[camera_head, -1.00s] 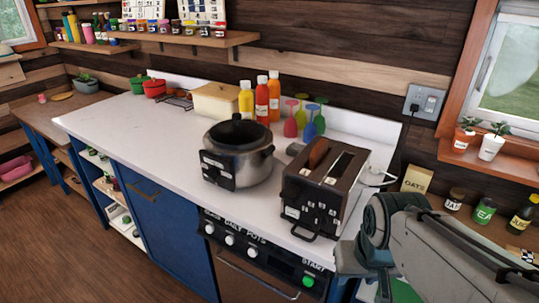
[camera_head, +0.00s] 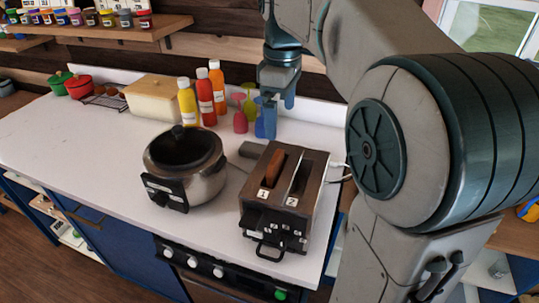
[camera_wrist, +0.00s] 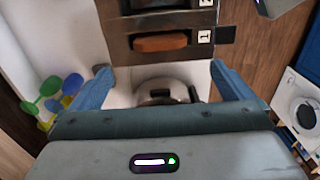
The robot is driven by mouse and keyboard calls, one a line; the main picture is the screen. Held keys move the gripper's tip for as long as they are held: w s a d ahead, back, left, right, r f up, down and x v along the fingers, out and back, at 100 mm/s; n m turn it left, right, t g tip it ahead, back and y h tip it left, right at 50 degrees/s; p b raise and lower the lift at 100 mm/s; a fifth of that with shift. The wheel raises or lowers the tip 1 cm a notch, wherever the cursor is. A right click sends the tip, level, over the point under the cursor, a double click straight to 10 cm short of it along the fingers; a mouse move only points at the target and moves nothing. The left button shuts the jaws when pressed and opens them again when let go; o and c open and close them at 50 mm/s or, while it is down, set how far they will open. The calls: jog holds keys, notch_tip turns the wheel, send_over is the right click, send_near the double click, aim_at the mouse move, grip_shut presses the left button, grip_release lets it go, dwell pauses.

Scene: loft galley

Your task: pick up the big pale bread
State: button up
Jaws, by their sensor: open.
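A brown-orange slice of bread (camera_head: 274,168) stands upright in the toaster's slot marked 1, its top sticking out. It also shows in the wrist view (camera_wrist: 160,43). The toaster (camera_head: 262,218) is dark and metallic, and its slot marked 2 looks empty. I see no clearly pale bread. My gripper (camera_head: 278,115) points down above the back of the counter, behind and above the toaster, near the coloured goblets. In the wrist view its two blue fingers (camera_wrist: 159,68) are wide apart with nothing between them, and the slice lies beyond them.
A lidded pot (camera_head: 205,182) stands left of the toaster. Sauce bottles (camera_head: 205,98), coloured goblets (camera_head: 240,121) and a cream box (camera_head: 150,100) line the back. The white counter (camera_head: 70,138) is clear at the left.

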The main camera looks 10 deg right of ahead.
aim_at(276, 157)
notch_tip(276, 157, down, 8)
jog(key=shift+a+f, duration=0.15)
jog(key=shift+w+a+f+p, duration=0.15)
jog(key=shift+f+p, duration=0.15)
jog(key=shift+f, duration=1)
jog(key=shift+w+a+f+p, duration=0.15)
jog(key=shift+f+p, duration=0.1)
jog(key=shift+f, duration=1)
jog(key=c, duration=0.8)
jog(key=shift+o, duration=0.2)
jog(key=shift+r, duration=0.1)
